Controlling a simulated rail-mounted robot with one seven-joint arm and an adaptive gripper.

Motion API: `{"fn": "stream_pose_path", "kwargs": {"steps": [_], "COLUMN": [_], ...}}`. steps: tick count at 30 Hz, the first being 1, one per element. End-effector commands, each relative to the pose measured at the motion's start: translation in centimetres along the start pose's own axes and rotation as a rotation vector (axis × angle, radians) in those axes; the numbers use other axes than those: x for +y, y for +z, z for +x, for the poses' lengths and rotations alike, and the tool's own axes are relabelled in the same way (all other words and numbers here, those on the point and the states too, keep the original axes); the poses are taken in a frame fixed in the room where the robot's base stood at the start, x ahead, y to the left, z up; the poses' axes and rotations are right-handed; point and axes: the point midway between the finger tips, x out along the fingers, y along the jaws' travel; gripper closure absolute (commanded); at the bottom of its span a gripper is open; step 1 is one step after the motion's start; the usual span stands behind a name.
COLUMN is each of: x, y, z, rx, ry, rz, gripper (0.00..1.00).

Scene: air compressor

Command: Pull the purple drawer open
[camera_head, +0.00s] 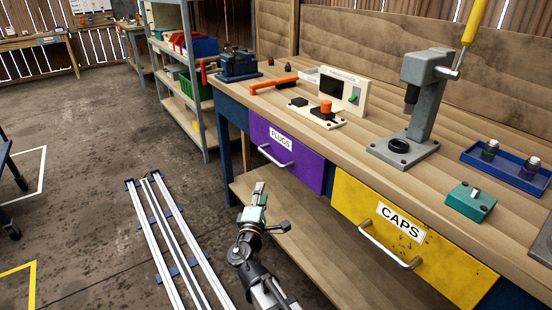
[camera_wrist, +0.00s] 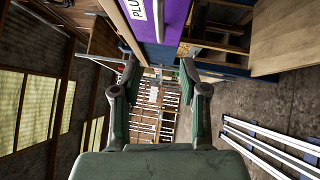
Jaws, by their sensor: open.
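The purple drawer (camera_head: 309,171) sits at the left end of the workbench front in the head view, with a white "PLUGS" label and a silver bar handle (camera_head: 274,157). It looks closed, flush with the bench front. In the wrist view the purple drawer (camera_wrist: 160,18) shows at the top, turned on its side, with part of its label. My gripper (camera_head: 260,188) is in front of and below the drawer, apart from the handle. In the wrist view my gripper (camera_wrist: 158,68) has its fingers spread with nothing between them.
The yellow "CAPS" drawer (camera_head: 370,205) is to the right. The wooden benchtop (camera_head: 345,140) carries a press (camera_head: 425,100), a vise (camera_head: 238,63) and a blue tray (camera_head: 545,177). A lower shelf (camera_head: 300,235) lies under the drawers. Floor rails (camera_head: 165,230) run at left.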

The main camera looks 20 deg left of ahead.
Motion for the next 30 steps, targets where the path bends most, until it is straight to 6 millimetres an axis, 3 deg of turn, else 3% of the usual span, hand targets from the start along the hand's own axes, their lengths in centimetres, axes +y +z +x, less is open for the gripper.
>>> {"fn": "stream_pose_path", "kwargs": {"steps": [21,30], "x": [0.0,0.0], "y": [-0.1,0.0], "z": [13.1,16.4], "rx": [-0.003,-0.002], "ry": [0.000,0.000], "rz": [0.001,0.000], "gripper": [0.57,0.57]}}
